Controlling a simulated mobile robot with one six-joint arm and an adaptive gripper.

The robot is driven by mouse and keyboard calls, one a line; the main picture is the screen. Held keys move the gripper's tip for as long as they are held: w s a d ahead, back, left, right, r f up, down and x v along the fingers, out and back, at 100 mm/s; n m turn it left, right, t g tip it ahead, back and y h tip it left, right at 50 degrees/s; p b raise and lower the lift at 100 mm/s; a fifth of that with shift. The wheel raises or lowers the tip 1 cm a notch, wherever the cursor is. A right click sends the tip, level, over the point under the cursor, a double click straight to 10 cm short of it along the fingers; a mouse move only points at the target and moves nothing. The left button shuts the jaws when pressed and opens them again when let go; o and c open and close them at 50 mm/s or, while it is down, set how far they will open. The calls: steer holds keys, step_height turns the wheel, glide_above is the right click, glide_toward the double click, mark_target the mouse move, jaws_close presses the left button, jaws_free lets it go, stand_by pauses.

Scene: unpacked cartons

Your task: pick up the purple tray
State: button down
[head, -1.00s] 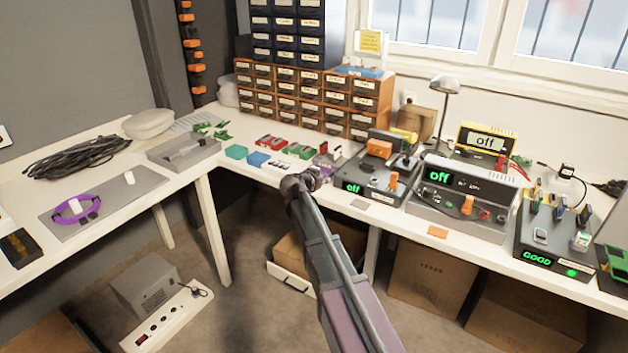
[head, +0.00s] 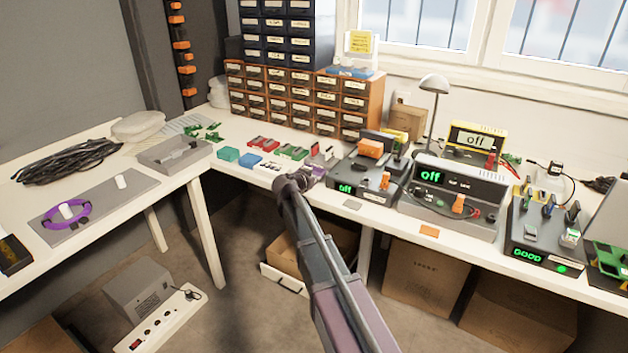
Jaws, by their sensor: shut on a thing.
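The purple tray (head: 319,170) is small and sits at the right end of a row of coloured trays on the back bench, just left of a black device reading "off". My gripper (head: 306,179) is at its front side, shut on it. The gripper and wrist hide part of the tray, and the fingertips are too small to make out clearly. I cannot tell whether the tray touches the bench.
Teal (head: 228,154), blue (head: 249,160), red (head: 263,143) and green (head: 292,152) trays stand close by on the left. The black device (head: 363,178) is close on the right. Drawer cabinets (head: 300,100) rise behind.

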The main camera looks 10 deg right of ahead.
steer(key=shift+r+p, duration=4.7)
steer(key=shift+r, duration=0.15)
